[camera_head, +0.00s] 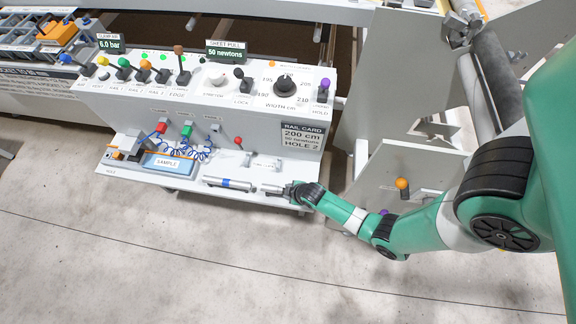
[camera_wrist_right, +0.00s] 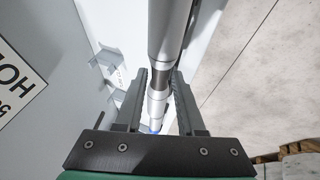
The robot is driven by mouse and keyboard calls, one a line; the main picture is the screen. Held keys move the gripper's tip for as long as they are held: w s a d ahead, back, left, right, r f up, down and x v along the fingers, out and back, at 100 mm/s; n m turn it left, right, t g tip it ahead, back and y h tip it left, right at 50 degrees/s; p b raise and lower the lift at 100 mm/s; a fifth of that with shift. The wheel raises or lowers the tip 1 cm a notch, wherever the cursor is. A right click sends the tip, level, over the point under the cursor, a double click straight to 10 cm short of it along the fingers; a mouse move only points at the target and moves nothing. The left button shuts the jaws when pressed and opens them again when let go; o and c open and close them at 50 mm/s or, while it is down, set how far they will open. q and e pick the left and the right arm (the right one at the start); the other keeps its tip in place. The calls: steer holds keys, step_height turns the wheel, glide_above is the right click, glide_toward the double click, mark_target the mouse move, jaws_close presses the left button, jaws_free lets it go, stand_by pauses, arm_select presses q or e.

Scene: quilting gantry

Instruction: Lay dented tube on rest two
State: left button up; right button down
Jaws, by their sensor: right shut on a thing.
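My right gripper (camera_head: 288,190) is at the right end of the lower shelf. It is shut on a grey metal tube (camera_head: 271,188), whose left end sticks out past the fingers. In the right wrist view the tube (camera_wrist_right: 172,30) runs between the two fingers (camera_wrist_right: 160,78) and has a darker band there. I cannot make out a dent. Pale rest brackets (camera_head: 264,161) stand behind, with small unreadable labels. My left gripper is not in view.
The shelf (camera_head: 190,187) also carries a SAMPLE tray (camera_head: 166,163) and blue coiled hoses (camera_head: 200,150). A rail card (camera_head: 302,136) reading HOLE 2 is on the panel behind. Levers and a dial (camera_head: 285,85) stand above. The floor in front is clear.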

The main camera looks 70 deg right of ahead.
steer(key=shift+f+b, duration=0.4)
steer(key=shift+f, duration=0.25)
